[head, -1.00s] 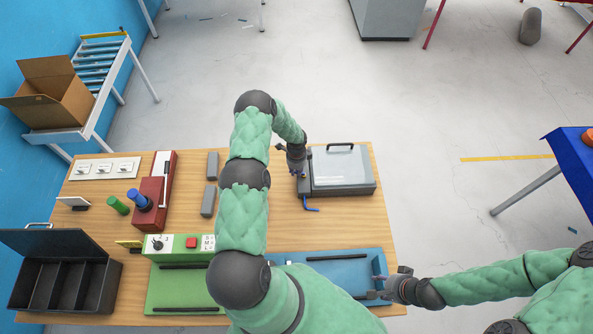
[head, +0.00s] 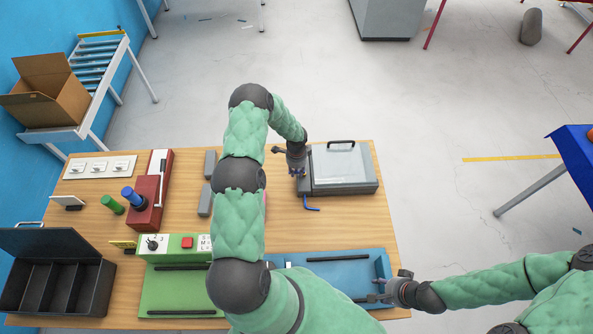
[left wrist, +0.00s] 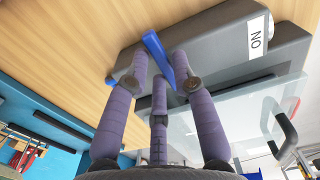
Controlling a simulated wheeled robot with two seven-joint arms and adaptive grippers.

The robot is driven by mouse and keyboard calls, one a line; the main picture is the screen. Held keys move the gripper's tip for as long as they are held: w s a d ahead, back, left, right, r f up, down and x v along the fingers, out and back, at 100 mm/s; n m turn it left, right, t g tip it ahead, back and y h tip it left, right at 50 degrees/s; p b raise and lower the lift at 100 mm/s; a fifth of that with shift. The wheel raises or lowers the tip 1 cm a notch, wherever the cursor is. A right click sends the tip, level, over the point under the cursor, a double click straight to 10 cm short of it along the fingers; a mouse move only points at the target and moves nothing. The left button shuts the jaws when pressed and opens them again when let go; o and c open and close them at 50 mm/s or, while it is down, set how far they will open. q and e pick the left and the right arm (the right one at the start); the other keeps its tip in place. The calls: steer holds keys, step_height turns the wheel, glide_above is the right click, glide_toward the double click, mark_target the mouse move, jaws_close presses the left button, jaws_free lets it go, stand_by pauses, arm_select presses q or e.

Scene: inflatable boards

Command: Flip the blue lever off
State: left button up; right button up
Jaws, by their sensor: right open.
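The blue lever (head: 312,209) sticks out at the front left of a grey box with a clear lid (head: 343,168), on the right part of the table. In the left wrist view, the lever (left wrist: 153,45) is angled beside the grey housing (left wrist: 222,52), which has a white label (left wrist: 257,36) that appears rotated. My left gripper (head: 297,173) is low at the box's left side. Its purple fingers (left wrist: 160,68) are around the lever with gaps between them; contact is unclear. My right gripper (head: 378,292) is open at the blue tray's right end, away from the lever.
The blue tray (head: 372,263) and a green tray (head: 155,290) lie along the near edge. Grey blocks (head: 206,200), a red fixture (head: 148,215) and a black open box (head: 100,290) are to the left. Bare wood surrounds the lever's near side.

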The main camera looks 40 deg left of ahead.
mark_target(297, 172)
arm_select(q)
steer(key=shift+o, duration=0.5)
steer(key=shift+r, duration=0.15)
steer(key=shift+r, duration=0.35)
step_height(297, 172, up, 11)
stand_by(0.4)
